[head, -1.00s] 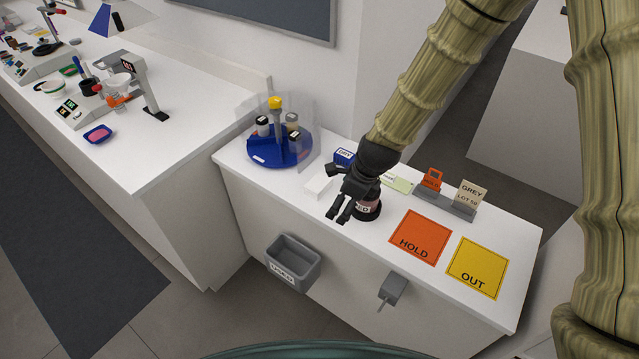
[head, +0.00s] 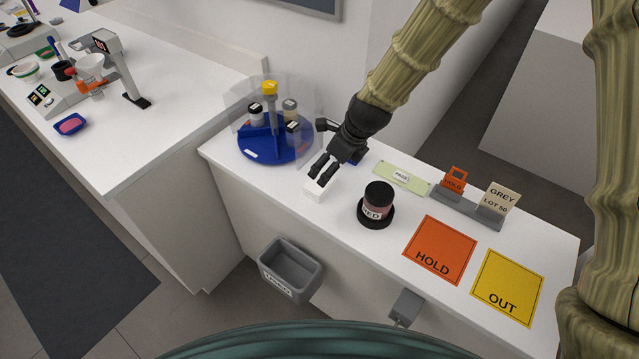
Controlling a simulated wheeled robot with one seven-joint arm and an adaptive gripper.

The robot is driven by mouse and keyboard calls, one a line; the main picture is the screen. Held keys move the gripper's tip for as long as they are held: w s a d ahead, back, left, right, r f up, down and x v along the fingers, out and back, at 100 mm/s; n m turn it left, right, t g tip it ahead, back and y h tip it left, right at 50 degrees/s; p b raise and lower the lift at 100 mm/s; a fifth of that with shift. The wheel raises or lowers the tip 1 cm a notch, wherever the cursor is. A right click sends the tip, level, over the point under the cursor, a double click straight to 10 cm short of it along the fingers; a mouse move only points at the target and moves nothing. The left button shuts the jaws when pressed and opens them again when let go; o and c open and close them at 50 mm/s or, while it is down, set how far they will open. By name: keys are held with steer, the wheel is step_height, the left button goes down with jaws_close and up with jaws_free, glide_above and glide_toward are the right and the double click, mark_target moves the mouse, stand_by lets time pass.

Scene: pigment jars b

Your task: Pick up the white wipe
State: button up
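A white, block-like piece, which looks like the white wipe (head: 313,192), lies on the bench near its front edge, left of the red jar. My gripper (head: 321,152) is just above and behind it, pointing down and toward the bench edge. Its dark fingers are spread, with two tips close over the wipe and one finger apart to the upper left. The fingertips partly cover the wipe's far end. I cannot tell whether they touch it. Nothing shows held.
A jar labelled RED (head: 376,203) stands right of the wipe. A blue carousel (head: 262,150) with jars and a clear shield is to the left. A green strip (head: 402,180), orange HOLD mat (head: 440,249) and yellow OUT mat (head: 507,287) lie right. A grey bin (head: 291,268) hangs in front.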

mark_target(328, 184)
steer(key=x, duration=0.2)
steer(key=p+x, duration=0.1)
steer(key=x, duration=0.1)
steer(key=shift+d, duration=0.3)
steer(key=shift+s+a+f, duration=0.1)
steer(key=shift+a+f, duration=0.05)
steer(key=shift+f, duration=0.1)
steer(key=shift+a+f+p, duration=0.3)
steer(key=shift+f+p, duration=0.25)
steer(key=shift+f, duration=0.1)
steer(key=shift+a+f+p, duration=0.3)
steer(key=shift+f+p, duration=0.2)
steer(key=shift+f, duration=0.1)
steer(key=shift+p+x, duration=0.4)
steer(key=shift+x, duration=1)
steer(key=c, duration=0.9)
steer(key=shift+d+r, duration=0.1)
